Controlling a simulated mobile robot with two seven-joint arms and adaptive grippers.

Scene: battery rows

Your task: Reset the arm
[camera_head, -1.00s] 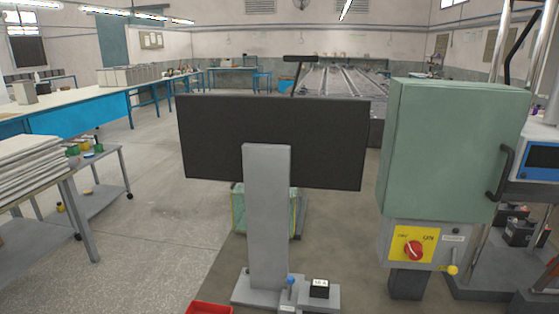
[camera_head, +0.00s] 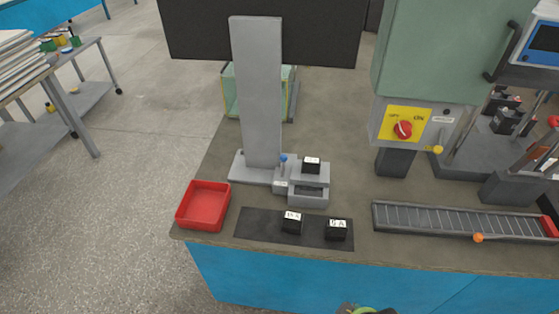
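Neither of my grippers shows in the head view. Only a small part with a green band peeks in at the bottom edge, and I cannot tell what it is. On the workbench (camera_head: 345,258), two black blocks with white labels, a left one (camera_head: 292,222) and a right one (camera_head: 336,231), stand upright on a dark mat (camera_head: 262,226). A third black block (camera_head: 311,165) sits on a grey fixture (camera_head: 308,199) behind them.
A red tray (camera_head: 203,206) lies at the bench's left front corner. A grey post (camera_head: 258,95) carries a dark panel (camera_head: 325,35). At right are a roller conveyor (camera_head: 450,218) and a green cabinet (camera_head: 440,55) with a red switch (camera_head: 403,129). Open floor lies left.

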